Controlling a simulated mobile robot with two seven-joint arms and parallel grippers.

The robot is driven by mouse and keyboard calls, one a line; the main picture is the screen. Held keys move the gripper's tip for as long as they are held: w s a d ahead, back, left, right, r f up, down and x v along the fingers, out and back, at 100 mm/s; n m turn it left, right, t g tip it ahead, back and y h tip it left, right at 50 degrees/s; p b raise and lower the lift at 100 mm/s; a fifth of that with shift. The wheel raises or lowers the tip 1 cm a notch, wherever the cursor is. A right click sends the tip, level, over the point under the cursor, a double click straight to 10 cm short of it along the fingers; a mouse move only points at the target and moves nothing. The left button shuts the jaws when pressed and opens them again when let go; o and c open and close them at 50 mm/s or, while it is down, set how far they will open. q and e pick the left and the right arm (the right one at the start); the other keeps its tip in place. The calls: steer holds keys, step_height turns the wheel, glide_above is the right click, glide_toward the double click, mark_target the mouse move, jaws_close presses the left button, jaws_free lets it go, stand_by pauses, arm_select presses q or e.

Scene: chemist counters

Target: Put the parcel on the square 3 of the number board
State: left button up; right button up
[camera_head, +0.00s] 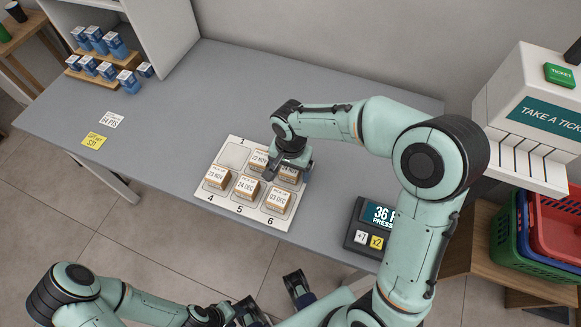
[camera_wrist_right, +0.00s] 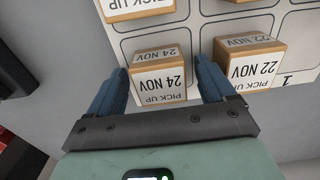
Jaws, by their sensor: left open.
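The number board (camera_head: 233,208) lies on the grey counter. My right gripper (camera_head: 286,170) is over square 3, its fingers down around a small parcel marked 24 NOV (camera_wrist_right: 160,82). In the right wrist view, my right gripper (camera_wrist_right: 160,66) shows a finger on each side of this parcel with narrow gaps, so it looks open. The parcel appears to rest on the board; the head view partly hides it. My left gripper (camera_head: 270,296) is open and empty, low in front of the counter.
Other parcels stand on square 2 (camera_wrist_right: 252,62), square 4 (camera_head: 217,178), square 5 (camera_head: 247,187) and square 6 (camera_head: 276,201); square 1 (camera_head: 234,154) is bare. A points display (camera_head: 359,238) sits at the right. Blue-and-white boxes (camera_head: 115,45) stand at the back left.

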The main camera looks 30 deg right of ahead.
steer(key=shift+r, duration=0.1)
steer(key=shift+r, duration=0.3)
step_height(320, 180, up, 12)
steer(key=p, duration=0.2)
steer(key=shift+f, duration=0.2)
stand_by(0.3)
